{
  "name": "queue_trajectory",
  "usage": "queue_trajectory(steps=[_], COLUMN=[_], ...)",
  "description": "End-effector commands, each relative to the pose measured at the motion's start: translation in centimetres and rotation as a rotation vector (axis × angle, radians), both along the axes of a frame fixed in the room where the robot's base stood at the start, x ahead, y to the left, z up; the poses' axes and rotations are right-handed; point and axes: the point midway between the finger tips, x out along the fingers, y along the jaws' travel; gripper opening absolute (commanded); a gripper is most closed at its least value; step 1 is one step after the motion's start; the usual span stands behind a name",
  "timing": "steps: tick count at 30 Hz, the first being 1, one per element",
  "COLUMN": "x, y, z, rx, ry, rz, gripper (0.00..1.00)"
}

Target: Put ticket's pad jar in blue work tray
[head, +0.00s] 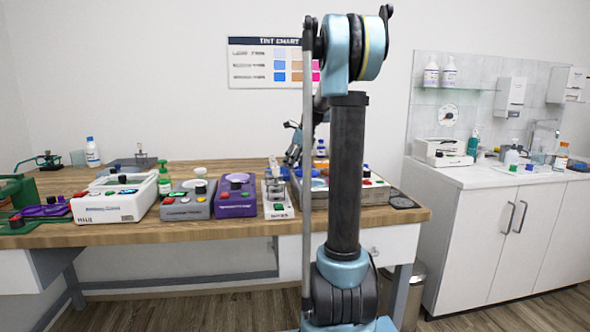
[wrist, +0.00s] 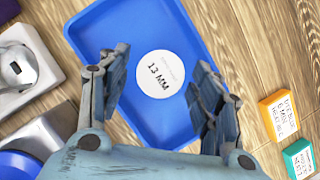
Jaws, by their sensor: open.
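In the wrist view the blue work tray (wrist: 112,28) lies on the wooden table under my gripper. A white round jar lid (wrist: 161,78) marked "13 MM" shows inside the tray's outline. My gripper (wrist: 157,72) is open, with one finger on each side of the lid and a gap to it on both sides. The jar's body is hidden below its lid. In the head view my gripper (head: 293,150) is low over the table, partly behind my own arm, and the jar cannot be made out there.
An orange labelled block (wrist: 280,112) and a teal labelled block (wrist: 299,159) lie right of the tray. A grey device (wrist: 20,70) stands at left. In the head view, a purple device (head: 236,198) and a white device (head: 112,205) line the table. A wall chart (head: 262,62) hangs behind.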

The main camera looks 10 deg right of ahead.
Motion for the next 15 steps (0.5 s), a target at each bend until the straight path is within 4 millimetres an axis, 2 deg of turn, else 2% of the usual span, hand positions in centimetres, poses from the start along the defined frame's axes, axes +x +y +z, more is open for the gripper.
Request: queue_trajectory(steps=[9, 15], x=[-1.6, -2.3], y=[-1.8, -2.5], z=[5.7, 8.2], rx=[0.0, -0.001], ry=[0.0, 0.0], rz=[-0.001, 0.001], gripper=[0.59, 0.59])
